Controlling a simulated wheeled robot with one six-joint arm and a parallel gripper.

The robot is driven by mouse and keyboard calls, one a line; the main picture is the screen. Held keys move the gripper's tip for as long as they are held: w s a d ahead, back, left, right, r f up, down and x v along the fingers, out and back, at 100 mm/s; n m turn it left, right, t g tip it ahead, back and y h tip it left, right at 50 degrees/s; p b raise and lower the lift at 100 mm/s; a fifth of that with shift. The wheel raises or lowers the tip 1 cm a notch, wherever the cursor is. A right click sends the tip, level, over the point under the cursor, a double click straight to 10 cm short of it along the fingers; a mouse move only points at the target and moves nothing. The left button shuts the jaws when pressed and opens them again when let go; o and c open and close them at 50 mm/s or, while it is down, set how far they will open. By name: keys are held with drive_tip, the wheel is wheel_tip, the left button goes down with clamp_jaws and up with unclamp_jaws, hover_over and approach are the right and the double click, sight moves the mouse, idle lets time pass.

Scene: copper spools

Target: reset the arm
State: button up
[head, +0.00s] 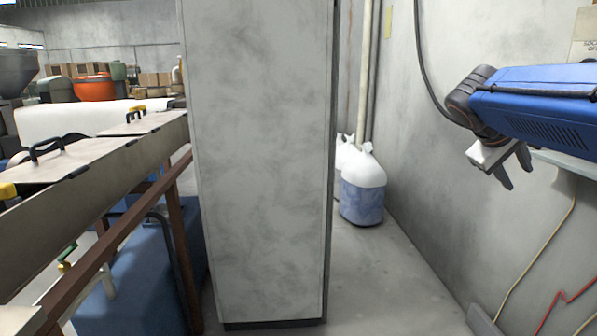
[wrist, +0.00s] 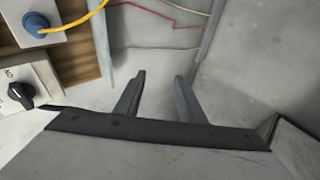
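My gripper (head: 514,165) hangs at the end of my blue arm at the right of the head view, in front of the grey wall. In the wrist view its two dark fingers (wrist: 157,95) stand apart with a clear gap between them. Nothing is between the fingers, and only floor and wall show beyond them. The gripper is open and empty. No copper spools are in view.
A tall grey cabinet (head: 262,160) fills the middle of the head view. White and blue sacks (head: 362,188) stand behind it by the wall. A trough-like machine (head: 100,165) is at left. A black knob (wrist: 20,95) and cables are near the gripper.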

drive_tip(key=s+a+f+m+y, duration=0.1)
drive_tip(key=s+a+f+y, duration=0.3)
drive_tip(key=s+a+f, duration=0.5)
drive_tip(key=s+a+f+m+y, duration=0.1)
drive_tip(key=s+a+f+y, duration=0.4)
drive_tip(key=s+a+f, duration=0.5)
wheel_tip(320, 180, down, 7)
drive_tip(key=s, duration=0.2)
drive_tip(key=shift+s+a+t, duration=0.25)
drive_tip(key=shift+s+t, duration=0.05)
drive_tip(key=shift+t, duration=0.1)
drive_tip(key=shift+r, duration=0.1)
drive_tip(key=shift+c, duration=0.6)
